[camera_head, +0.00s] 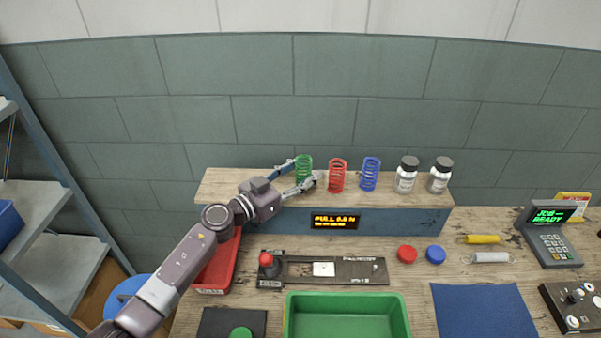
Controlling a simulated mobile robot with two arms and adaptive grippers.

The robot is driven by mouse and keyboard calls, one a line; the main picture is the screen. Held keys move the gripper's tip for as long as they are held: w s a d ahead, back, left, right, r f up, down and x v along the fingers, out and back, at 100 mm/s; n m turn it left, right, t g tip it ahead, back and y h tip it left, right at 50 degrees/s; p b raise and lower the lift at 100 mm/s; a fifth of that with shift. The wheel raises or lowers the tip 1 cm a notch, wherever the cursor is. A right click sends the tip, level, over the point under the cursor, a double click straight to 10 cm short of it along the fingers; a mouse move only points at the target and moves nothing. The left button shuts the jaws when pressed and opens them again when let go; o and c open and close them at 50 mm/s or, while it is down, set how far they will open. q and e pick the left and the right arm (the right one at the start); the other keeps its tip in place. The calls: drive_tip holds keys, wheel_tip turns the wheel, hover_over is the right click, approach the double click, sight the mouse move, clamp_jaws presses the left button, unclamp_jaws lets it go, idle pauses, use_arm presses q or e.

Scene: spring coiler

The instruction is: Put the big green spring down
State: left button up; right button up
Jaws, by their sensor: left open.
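The big green spring (304,166) stands upright on the wooden top of the raised shelf (235,183) at the back of the bench. My left gripper (303,173) is open, with one finger behind the spring and one in front of it. The front finger hides the spring's lower part, so I cannot tell whether the fingers touch it. A red spring (337,176) and a blue spring (371,174) stand upright to its right. My right gripper does not show.

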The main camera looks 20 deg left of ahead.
use_arm(q)
drive_tip(key=shift+a+r, duration=0.1)
drive_tip(key=shift+r, duration=0.05)
drive_tip(key=b+v, duration=0.1)
drive_tip(key=v, duration=1.1)
